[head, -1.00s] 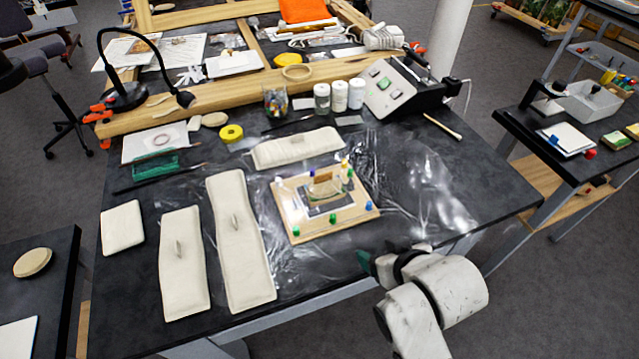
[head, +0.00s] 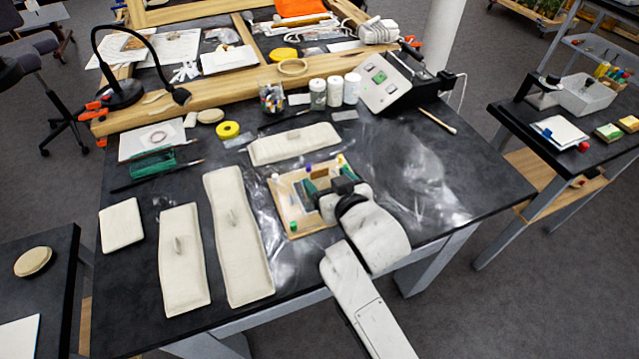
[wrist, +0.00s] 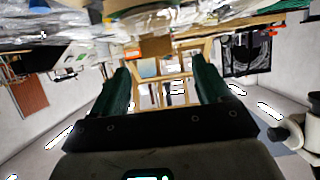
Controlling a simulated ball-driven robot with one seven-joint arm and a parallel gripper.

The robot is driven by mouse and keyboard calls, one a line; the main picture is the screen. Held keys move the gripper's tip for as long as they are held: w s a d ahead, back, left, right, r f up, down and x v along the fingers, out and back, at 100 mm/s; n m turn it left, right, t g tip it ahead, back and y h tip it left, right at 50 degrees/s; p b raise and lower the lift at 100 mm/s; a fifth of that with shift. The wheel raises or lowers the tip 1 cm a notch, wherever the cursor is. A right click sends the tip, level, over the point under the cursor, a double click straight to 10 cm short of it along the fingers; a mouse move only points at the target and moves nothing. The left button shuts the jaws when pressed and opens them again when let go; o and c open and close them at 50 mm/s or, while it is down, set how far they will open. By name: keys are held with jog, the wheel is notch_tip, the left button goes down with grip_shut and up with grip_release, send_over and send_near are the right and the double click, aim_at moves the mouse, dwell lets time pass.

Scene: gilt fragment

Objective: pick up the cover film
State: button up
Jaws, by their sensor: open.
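The cover film is a clear, crinkled, shiny sheet (head: 432,185) spread over the dark worktable. Its glints show on both sides of a small wooden board (head: 291,224), and its exact edges are hard to make out. My gripper (head: 330,187) has green fingers and is over the board in the head view, hiding its right part. In the wrist view my gripper (wrist: 163,90) shows its two green fingers apart with nothing between them. I cannot tell whether the fingers touch the film or the board.
Coloured pegs stand on the board. Long cream pads (head: 238,235) lie to its left and another pad (head: 294,144) behind it. White jars (head: 335,91) and a grey control box (head: 388,84) stand farther back. The table's right part is clear apart from film.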

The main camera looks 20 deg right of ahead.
aim_at(320, 171)
jog(key=shift+d+p+x, duration=0.2)
jog(key=shift+p+x, duration=0.25)
jog(key=shift+x, duration=2)
jog(key=shift+f, duration=0.1)
jog(key=shift+c, duration=0.3)
jog(key=c, duration=1.4)
